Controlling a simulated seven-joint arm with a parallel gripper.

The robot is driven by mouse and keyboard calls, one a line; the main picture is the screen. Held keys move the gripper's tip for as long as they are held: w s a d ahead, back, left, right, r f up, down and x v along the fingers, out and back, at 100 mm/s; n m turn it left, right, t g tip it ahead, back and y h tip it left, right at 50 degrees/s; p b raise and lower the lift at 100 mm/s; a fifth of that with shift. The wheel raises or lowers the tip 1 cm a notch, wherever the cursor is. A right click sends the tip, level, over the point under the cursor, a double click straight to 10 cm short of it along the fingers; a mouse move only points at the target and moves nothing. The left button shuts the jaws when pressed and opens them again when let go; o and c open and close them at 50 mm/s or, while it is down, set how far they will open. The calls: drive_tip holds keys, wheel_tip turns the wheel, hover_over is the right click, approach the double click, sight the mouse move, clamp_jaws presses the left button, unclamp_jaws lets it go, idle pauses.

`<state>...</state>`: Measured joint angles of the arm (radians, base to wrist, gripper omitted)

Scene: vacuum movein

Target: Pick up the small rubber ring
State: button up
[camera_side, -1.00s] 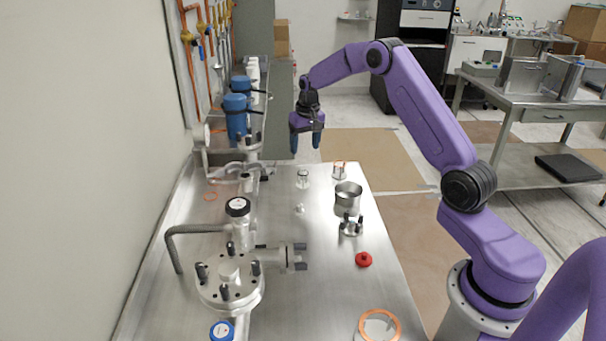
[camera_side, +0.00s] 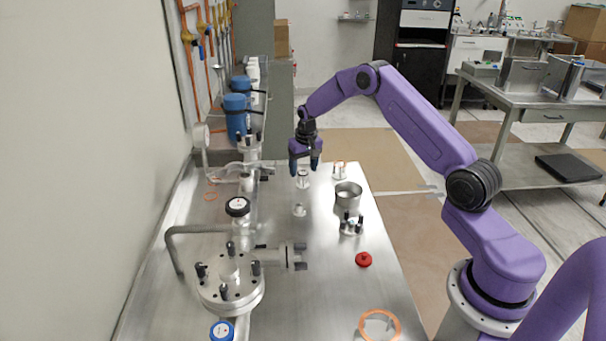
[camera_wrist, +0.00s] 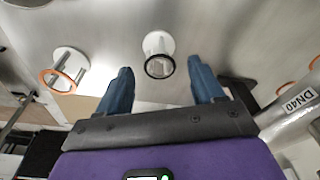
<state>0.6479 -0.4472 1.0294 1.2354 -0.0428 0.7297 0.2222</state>
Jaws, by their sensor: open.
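The small rubber ring is a thin black ring (camera_wrist: 160,67) on the end of a pale stand (camera_wrist: 152,43) with a round white base. In the side view the stand (camera_side: 303,182) is on the steel bench, and the gripper largely hides the ring at its top. My gripper (camera_side: 304,170) is open and empty, pointing down above the stand. In the wrist view the ring shows between the two blue fingers of my gripper (camera_wrist: 160,70), with clear space on both sides. I cannot tell the exact height gap.
An orange ring (camera_wrist: 45,83) sits on a neighbouring stand (camera_side: 339,173). A metal pot (camera_side: 348,198), a flange with black clamps (camera_side: 351,226) and a red cap (camera_side: 363,260) are nearer the camera. Pipework with a large flange (camera_side: 230,289) lines the bench's left side.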

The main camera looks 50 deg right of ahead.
drive_tip(key=shift+f, duration=0.25)
idle(0.5)
drive_tip(key=c, duration=1)
